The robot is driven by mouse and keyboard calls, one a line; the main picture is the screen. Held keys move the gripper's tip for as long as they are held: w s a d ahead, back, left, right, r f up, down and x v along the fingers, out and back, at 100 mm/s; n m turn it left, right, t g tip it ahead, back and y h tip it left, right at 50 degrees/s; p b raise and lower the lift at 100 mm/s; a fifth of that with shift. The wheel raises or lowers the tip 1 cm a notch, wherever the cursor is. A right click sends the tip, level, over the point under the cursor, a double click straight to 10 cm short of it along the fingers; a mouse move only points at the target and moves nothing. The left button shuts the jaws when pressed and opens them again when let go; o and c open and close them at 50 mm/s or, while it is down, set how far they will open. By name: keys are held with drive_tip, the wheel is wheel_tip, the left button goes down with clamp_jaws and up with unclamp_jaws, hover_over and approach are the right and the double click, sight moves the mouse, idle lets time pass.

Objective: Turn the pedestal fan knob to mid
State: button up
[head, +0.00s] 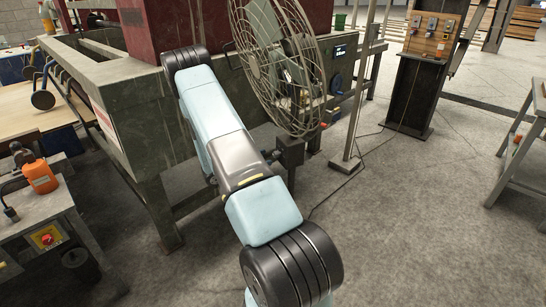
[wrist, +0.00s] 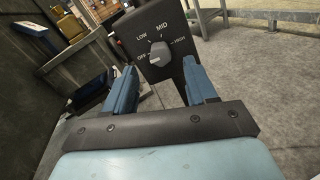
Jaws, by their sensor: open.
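The pedestal fan (head: 284,68) stands in the middle of the head view, with a round wire cage. Its dark control box (head: 290,151) is low under the cage. In the wrist view the box face (wrist: 167,20) carries white marks OFF, LOW, MID and HIGH around a grey knob (wrist: 160,51). The knob's pale edge lies at its lower left, near OFF; its exact setting is hard to tell. My gripper (wrist: 160,66) is open, its blue fingers on either side of the knob and apart from it. In the head view my arm mostly hides the gripper.
A large grey machine frame (head: 110,88) stands behind and left of my arm. A metal workbench (head: 40,218) with an orange bottle (head: 40,177) is at left. A post with switches (head: 416,88) stands at right. The concrete floor (head: 400,220) is open at the front right.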

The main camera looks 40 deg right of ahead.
sight(274, 155)
drive_tip(key=shift+x, duration=2.5)
clamp_jaws()
